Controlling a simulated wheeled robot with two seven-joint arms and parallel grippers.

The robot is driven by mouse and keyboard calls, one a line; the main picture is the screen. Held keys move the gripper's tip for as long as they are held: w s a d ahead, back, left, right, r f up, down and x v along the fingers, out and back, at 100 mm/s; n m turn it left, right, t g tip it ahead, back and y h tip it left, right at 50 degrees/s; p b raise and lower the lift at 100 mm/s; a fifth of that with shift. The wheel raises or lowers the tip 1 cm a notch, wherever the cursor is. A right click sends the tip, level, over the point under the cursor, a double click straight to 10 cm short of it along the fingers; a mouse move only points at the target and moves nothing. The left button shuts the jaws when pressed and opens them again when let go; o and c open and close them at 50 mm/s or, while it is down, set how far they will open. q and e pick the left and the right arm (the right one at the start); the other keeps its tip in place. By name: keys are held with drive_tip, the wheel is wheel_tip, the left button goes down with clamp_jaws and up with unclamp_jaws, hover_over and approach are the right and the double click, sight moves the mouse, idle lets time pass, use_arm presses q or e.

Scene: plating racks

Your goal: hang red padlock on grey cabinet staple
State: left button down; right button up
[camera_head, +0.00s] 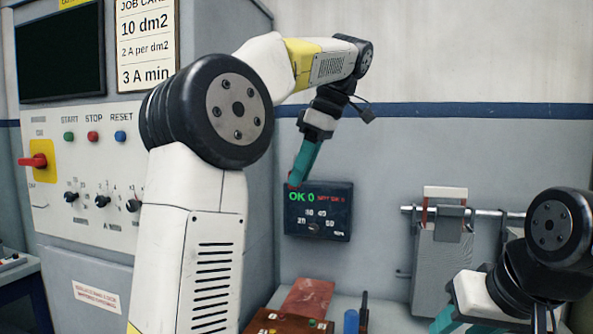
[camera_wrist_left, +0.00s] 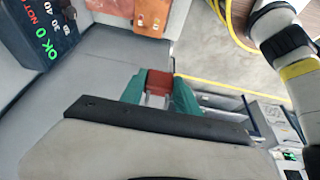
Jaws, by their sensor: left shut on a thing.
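My left gripper (camera_head: 296,180) has teal fingers and is raised in front of the black wall display. It is shut on the red padlock (camera_wrist_left: 158,82), whose red body and pale shackle show between the fingers in the left wrist view; in the head view only a speck of red shows at the fingertips. The grey cabinet (camera_head: 90,262) stands at the left, well apart from the padlock. It has a red handle (camera_head: 33,160) on a yellow plate. I cannot clearly make out its staple. My right gripper (camera_head: 465,322) is partly in view at the bottom right, its fingertips unclear.
A black display (camera_head: 318,222) reading "OK 0" is on the wall behind the left gripper. A rail (camera_head: 485,212) with hanging plates is at the right. A brown control box (camera_head: 285,322) and a blue cylinder (camera_head: 351,321) are on the bench. My left arm covers the cabinet's right side.

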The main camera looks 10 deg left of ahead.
use_arm(q)
drive_tip(key=shift+d+f, duration=0.15)
drive_tip(key=shift+d, duration=0.45)
idle(0.3)
drive_tip(key=shift+d, duration=0.1)
drive_tip(key=shift+s+d+r, duration=0.1)
drive_tip(key=shift+d+r, duration=0.1)
drive_tip(key=shift+d, duration=0.5)
drive_tip(key=shift+s+d+r, duration=0.1)
drive_tip(key=shift+d+r, duration=0.1)
drive_tip(key=shift+d, duration=0.5)
drive_tip(key=shift+d, duration=0.1)
drive_tip(key=shift+s+d, duration=0.15)
drive_tip(key=shift+d, duration=1.7)
